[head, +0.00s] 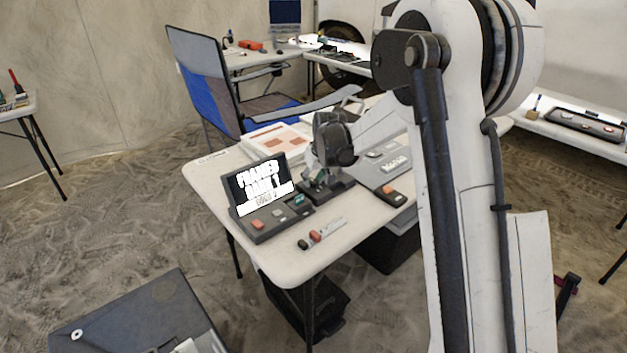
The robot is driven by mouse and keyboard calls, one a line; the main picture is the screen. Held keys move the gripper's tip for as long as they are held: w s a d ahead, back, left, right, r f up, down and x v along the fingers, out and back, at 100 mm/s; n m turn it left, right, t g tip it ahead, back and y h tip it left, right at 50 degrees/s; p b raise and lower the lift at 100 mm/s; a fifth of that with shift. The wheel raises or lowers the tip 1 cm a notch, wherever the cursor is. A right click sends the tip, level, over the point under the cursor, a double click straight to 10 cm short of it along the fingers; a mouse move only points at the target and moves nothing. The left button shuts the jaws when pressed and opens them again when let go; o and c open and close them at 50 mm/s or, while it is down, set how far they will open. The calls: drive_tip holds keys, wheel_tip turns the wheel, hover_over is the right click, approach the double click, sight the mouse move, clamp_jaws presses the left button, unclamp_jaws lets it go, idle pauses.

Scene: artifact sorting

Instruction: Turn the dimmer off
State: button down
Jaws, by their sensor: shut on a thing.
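My gripper (318,180) points down over the white table, its fingers at a low dark unit (341,188) right of the small screen console. It is shut on a part of that unit, but the fingers and wrist hide which part. No dial or label that marks a dimmer can be made out from here. The console (270,222) has a lit screen with white lettering, an orange button and a greenish button.
A flat grey device (373,170) and a dark one with an orange button (390,196) lie to the right. Small red and dark items (315,236) lie near the front edge of the white table (290,265). A blue folding chair (205,80) stands behind; a dark case (135,315) is at lower left.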

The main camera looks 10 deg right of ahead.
drive_tip(key=shift+n, duration=0.3)
drive_tip(key=c, duration=1.5)
unclamp_jaws()
drive_tip(key=shift+r, duration=0.1)
drive_tip(key=v, duration=1.2)
drive_tip(key=shift+d, duration=0.1)
drive_tip(key=shift+s, duration=0.1)
